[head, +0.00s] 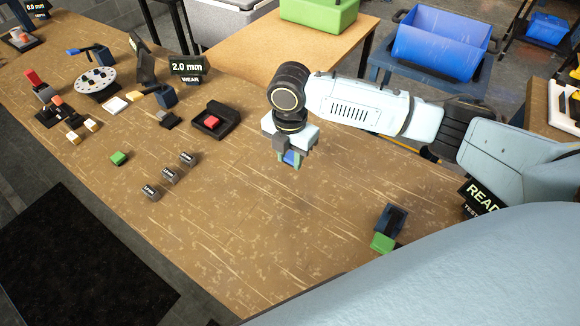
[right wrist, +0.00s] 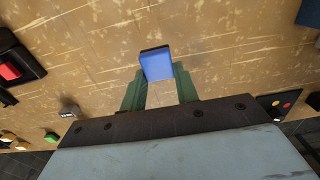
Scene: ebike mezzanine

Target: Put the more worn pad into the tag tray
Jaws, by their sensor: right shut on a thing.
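My right gripper (head: 292,152) is shut on a blue pad (right wrist: 157,66) and holds it over the middle of the table. The pad's blue face and dark edge show between the green fingers in the right wrist view; in the head view only a small blue part shows. A black tray (head: 231,126) with a red block (head: 211,121) in it lies left of the gripper; I cannot tell whether it is the tag tray. Three small grey labelled blocks (head: 168,175) stand in a row farther left. My left gripper is not in view.
A sign (head: 188,66) reads 2.0 mm WEAR. A green block (head: 118,158) lies alone at the left. A dark blue holder (head: 391,219) with a green block (head: 382,243) stands near the right edge. The table between the grey blocks and this holder is clear.

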